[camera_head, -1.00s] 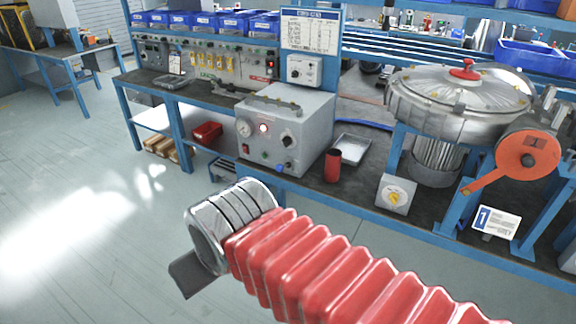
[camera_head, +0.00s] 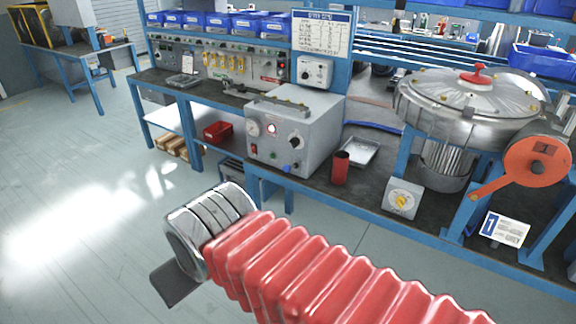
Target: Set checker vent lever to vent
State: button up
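The checker appears to be the grey box (camera_head: 305,135) on the bench, with a handle on top. Its front has a round gauge (camera_head: 254,128), a lit red lamp (camera_head: 271,129), a black knob (camera_head: 295,141), a red button (camera_head: 254,149) and a small blue control (camera_head: 287,168) low down. I cannot tell for sure which of these is the vent lever or how it is set. My arm, in a red bellows sleeve, reaches in from the lower right. At its end, my gripper (camera_head: 176,284) shows only as a dark flat piece below the metal collar, in front of the bench and apart from the checker.
A red cylinder (camera_head: 340,168) and a metal tray (camera_head: 360,151) stand right of the checker. The floor at left (camera_head: 70,200) is clear.

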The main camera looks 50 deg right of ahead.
aim_at(286, 168)
jog(key=u, duration=0.05)
jog(key=i, duration=1)
jog(key=z, duration=0.05)
